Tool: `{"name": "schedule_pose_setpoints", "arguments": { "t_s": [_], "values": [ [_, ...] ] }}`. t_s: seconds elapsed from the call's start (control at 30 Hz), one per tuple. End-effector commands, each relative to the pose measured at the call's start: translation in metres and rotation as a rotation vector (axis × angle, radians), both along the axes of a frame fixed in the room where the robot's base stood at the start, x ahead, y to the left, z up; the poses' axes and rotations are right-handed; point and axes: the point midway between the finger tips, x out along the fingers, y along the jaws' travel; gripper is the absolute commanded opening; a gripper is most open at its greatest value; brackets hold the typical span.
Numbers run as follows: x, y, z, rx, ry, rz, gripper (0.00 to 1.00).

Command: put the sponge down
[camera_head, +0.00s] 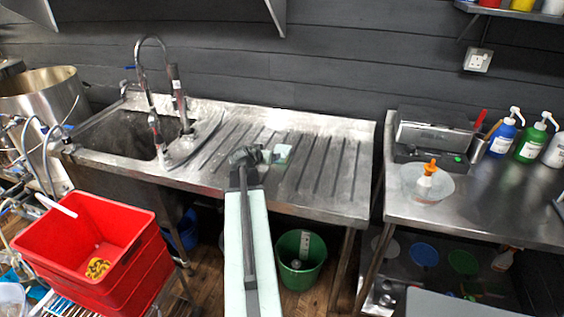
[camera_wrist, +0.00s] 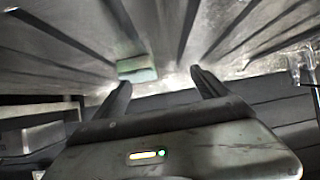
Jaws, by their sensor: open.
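The sponge (camera_head: 282,153) is a small pale green block lying on the ribbed steel drainboard (camera_head: 325,165) right of the sink. In the wrist view the sponge (camera_wrist: 137,70) lies just beyond my fingertips, nearer the left finger. My gripper (camera_head: 262,155) is over the drainboard, just left of the sponge in the head view. In the wrist view my gripper (camera_wrist: 160,80) has its two fingers spread wide apart, with nothing held between them. Whether the left finger touches the sponge I cannot tell.
The sink (camera_head: 120,135) with a tall tap (camera_head: 150,95) is to the left. Red stacked crates (camera_head: 90,240) stand at the front left, and a green bucket (camera_head: 300,262) stands under the drainboard. A second steel table (camera_head: 480,205) with bottles is at the right. The drainboard's right part is clear.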

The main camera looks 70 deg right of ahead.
Motion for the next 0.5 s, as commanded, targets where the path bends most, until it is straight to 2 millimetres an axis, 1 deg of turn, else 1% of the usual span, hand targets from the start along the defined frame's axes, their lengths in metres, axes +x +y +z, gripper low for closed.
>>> {"name": "schedule_pose_setpoints", "arguments": {
  "t_s": [0.03, 0.1, 0.13, 0.27, 0.43, 0.5],
  "values": [
    [-0.018, -0.012, -0.001, -0.019, -0.010, -0.024, 0.85],
    [-0.032, -0.021, 0.003, -0.039, -0.018, -0.044, 0.85],
    [-0.035, -0.023, 0.004, -0.044, -0.021, -0.048, 0.85],
    [-0.037, -0.027, 0.004, -0.048, -0.022, -0.050, 0.85],
    [-0.036, -0.045, -0.009, -0.046, -0.022, -0.050, 0.85],
    [-0.036, -0.048, -0.010, -0.045, -0.021, -0.050, 0.85]
  ]
}}
